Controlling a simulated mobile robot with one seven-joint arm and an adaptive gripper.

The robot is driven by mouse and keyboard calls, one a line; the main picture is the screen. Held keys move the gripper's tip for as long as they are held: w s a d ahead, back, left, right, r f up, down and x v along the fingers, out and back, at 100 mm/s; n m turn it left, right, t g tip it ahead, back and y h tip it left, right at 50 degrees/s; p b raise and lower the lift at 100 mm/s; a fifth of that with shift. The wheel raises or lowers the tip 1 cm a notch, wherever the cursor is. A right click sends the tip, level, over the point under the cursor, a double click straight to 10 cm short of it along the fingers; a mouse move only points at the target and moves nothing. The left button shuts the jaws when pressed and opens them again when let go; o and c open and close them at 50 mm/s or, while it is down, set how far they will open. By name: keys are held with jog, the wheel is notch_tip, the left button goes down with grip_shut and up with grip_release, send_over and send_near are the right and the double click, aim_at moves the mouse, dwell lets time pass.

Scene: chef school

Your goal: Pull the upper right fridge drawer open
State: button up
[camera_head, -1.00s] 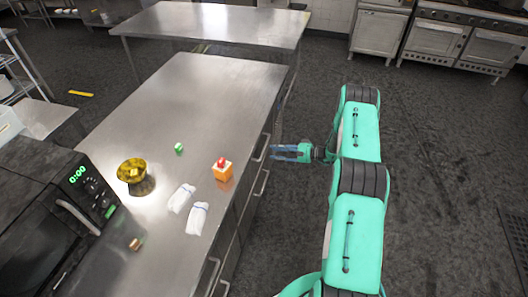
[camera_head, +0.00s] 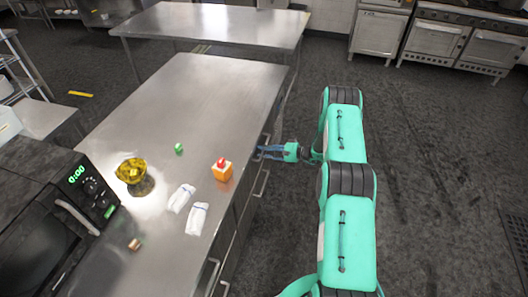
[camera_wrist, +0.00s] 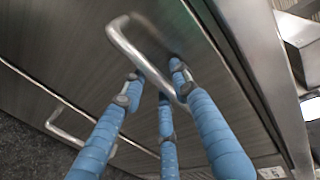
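The counter-height fridge (camera_head: 215,95) has a steel top and dark drawer fronts on its right side. In the wrist view the upper drawer front (camera_wrist: 85,45) carries a bar handle (camera_wrist: 128,50). My gripper (camera_head: 260,152) is at this handle, beside the fridge's right side. In the wrist view my gripper (camera_wrist: 158,82) has its blue fingers spread around the handle's near end, not visibly clamped. Whether they touch the bar is unclear. The drawer looks shut. A lower drawer handle (camera_wrist: 75,130) shows at lower left.
A black microwave (camera_head: 45,215) is at left. The floor (camera_head: 440,180) to the right is clear.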

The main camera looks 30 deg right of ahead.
grip_shut()
jog(key=f+b+v, duration=0.3)
jog(key=v, duration=1.2)
jog(key=s+d+f+b+v, duration=0.1)
jog(key=f+b+v, duration=0.2)
jog(key=v, duration=1.3)
jog(key=f+b+v, duration=0.4)
jog(key=b+v, duration=0.1)
jog(key=v, duration=1.1)
jog(key=shift+s+d, duration=0.2)
jog(key=shift+d, duration=0.15)
jog(key=shift+r, duration=0.15)
jog(key=shift+o, duration=2)
grip_release()
jog(key=v, duration=1.2)
